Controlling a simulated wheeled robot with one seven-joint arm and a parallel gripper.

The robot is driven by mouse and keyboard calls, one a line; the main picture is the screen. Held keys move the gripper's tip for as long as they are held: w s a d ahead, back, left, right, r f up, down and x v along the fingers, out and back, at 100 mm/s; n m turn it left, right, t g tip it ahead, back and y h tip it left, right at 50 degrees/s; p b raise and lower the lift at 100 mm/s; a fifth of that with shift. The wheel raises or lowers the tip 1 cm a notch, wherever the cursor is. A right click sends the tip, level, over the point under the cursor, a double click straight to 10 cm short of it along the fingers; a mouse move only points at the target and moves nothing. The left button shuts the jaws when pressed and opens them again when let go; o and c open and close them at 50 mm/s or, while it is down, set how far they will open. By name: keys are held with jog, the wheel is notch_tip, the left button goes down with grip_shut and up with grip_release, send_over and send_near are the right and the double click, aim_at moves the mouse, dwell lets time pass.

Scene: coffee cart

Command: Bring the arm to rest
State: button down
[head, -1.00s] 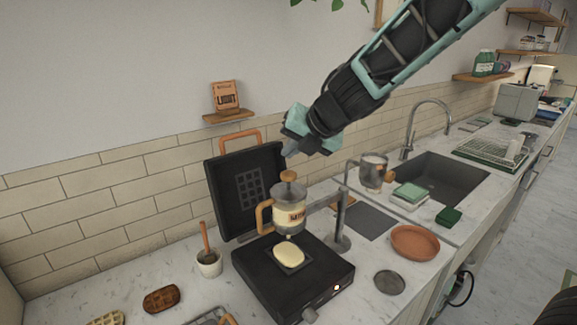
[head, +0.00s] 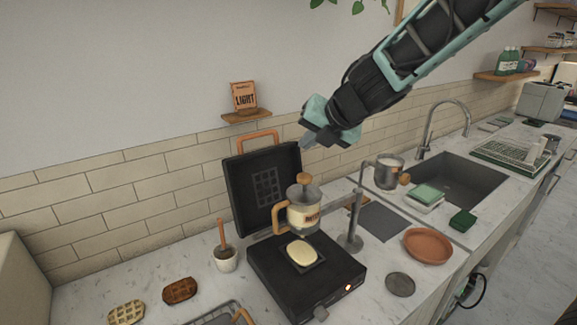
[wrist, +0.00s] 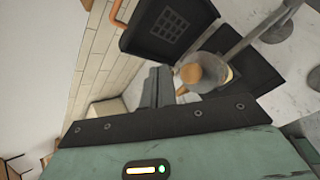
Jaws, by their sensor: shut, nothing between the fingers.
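My gripper (head: 306,143) is shut and empty, raised in the air above the counter, near the top of the open lid of the black waffle iron. Its shut fingers (wrist: 158,90) also show in the wrist view. The waffle iron (head: 300,275) stands on the counter with its lid (head: 262,185) up and a pale round of batter (head: 302,252) on its lower plate. A batter dispenser (head: 303,213) with a wooden knob and handle is held over the plate by a metal stand (head: 351,240). My gripper is apart from all of these.
Two waffles, one pale (head: 126,313) and one brown (head: 180,290), lie at the left. A pot with a brush (head: 225,260) stands beside the iron. A metal jug (head: 388,172), terracotta plate (head: 428,246) and sink (head: 460,180) are at the right. A small wall shelf (head: 247,116) holds a box.

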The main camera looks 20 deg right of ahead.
jog(key=s+a+f+m+g+h+b, duration=0.1)
jog(key=s+a+f+m+g+b, duration=0.1)
jog(key=s+f+m, duration=0.4)
jog(key=s+a+f+m+g+h+b, duration=0.1)
jog(key=s+a+f+m+g+b, duration=0.1)
jog(key=s+f+m, duration=0.4)
jog(key=s+a+f+m+g+h+b, duration=0.1)
jog(key=s+f+m+g+b, duration=0.3)
jog(key=s+m, duration=0.8)
jog(key=s+a+f+b, duration=0.1)
jog(key=s+f, duration=0.1)
jog(key=s, duration=0.6)
jog(key=shift+s+a, duration=0.25)
jog(key=shift+a, duration=0.1)
